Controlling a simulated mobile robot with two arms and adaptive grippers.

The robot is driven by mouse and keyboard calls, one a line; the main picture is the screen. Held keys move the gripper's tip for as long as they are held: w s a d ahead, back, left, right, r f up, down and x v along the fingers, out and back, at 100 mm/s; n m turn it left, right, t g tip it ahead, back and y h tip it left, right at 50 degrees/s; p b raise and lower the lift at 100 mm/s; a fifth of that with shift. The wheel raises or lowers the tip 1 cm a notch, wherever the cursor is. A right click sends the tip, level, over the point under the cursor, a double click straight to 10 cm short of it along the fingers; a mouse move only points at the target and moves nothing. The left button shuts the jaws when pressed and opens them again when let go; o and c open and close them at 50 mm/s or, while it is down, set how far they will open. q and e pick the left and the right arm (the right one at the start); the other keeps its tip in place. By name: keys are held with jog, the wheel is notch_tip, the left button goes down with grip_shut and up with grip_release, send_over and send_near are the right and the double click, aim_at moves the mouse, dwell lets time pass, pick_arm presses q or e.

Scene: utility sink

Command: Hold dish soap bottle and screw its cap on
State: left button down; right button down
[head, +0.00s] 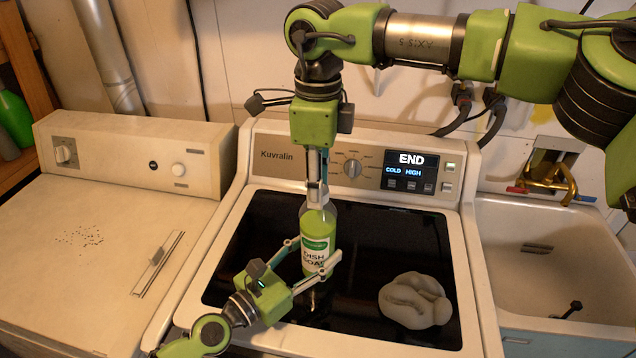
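The dish soap bottle (318,238), green with a white and green label, stands upright over the dark glass lid of the washer. My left gripper (316,249) reaches in from the lower left, with its fingers on either side of the bottle's lower body, shut on it. My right gripper (317,200) points straight down from above, its fingertips at the bottle's neck. Its fingers look close together and are seen nearly edge-on. They cover the bottle's top, so the cap is hidden, and I cannot tell whether they grip it.
The washer's dark lid (262,225) is mostly clear. A pale crumpled cloth-like lump (414,300) lies on its right side. The control panel (360,165) rises close behind my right gripper. A sink (560,265) with a brass faucet (546,185) is at right, a dryer (95,240) at left.

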jog(key=c, duration=1.6)
grip_release()
jog(key=shift+r, duration=0.1)
notch_tip(320, 180, up, 12)
jog(key=shift+f, duration=0.1)
pick_arm(q)
jog(key=c, duration=1)
grip_release()
jog(key=shift+o, duration=0.2)
